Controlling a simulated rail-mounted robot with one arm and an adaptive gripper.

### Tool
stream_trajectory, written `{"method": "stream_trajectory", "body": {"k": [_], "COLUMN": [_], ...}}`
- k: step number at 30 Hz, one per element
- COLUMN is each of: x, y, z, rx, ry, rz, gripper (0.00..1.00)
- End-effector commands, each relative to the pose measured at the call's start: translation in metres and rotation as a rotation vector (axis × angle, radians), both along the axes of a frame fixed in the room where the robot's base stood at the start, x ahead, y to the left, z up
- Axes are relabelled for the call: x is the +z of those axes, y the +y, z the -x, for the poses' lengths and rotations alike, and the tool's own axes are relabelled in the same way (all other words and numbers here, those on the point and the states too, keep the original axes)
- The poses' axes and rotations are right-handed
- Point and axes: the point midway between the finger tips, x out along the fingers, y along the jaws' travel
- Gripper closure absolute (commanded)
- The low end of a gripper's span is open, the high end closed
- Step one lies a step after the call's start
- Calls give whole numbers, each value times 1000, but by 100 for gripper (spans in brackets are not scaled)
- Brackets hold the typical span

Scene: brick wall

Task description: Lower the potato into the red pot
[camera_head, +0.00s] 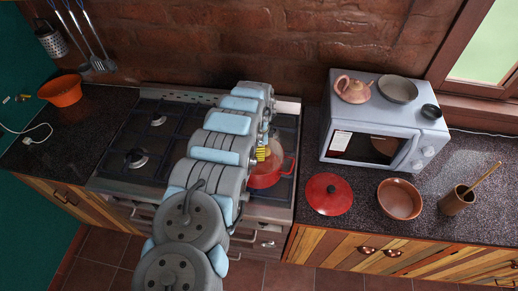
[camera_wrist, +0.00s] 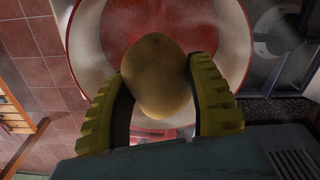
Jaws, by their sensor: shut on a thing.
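The red pot (camera_head: 266,172) stands on the right part of the stove, partly hidden behind my arm in the head view. In the wrist view the pot (camera_wrist: 98,38) shows a pale rim and a red inside. My gripper (camera_wrist: 165,82) is shut on the potato (camera_wrist: 156,60), a round yellowish-brown thing between its two yellow fingers. The potato is in front of the pot's opening in the wrist view. How high it is over the pot bottom I cannot tell. In the head view the yellow fingers (camera_head: 262,154) show at the pot, and the potato is hard to make out.
A red lid (camera_head: 329,194) lies on the counter right of the stove. A brown bowl (camera_head: 399,199), a cup with a wooden stick (camera_head: 456,201) and a microwave (camera_head: 372,143) stand further right. An orange colander (camera_head: 62,91) is at the far left. Steam-like haze shows around the pot.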

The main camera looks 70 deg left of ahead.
Motion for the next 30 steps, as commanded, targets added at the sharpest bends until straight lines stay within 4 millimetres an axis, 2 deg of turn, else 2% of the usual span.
{"method": "stream_trajectory", "body": {"k": [30], "x": [-43], "y": [0], "z": [0], "rx": [0], "ry": [0], "rz": [0], "gripper": [82]}}
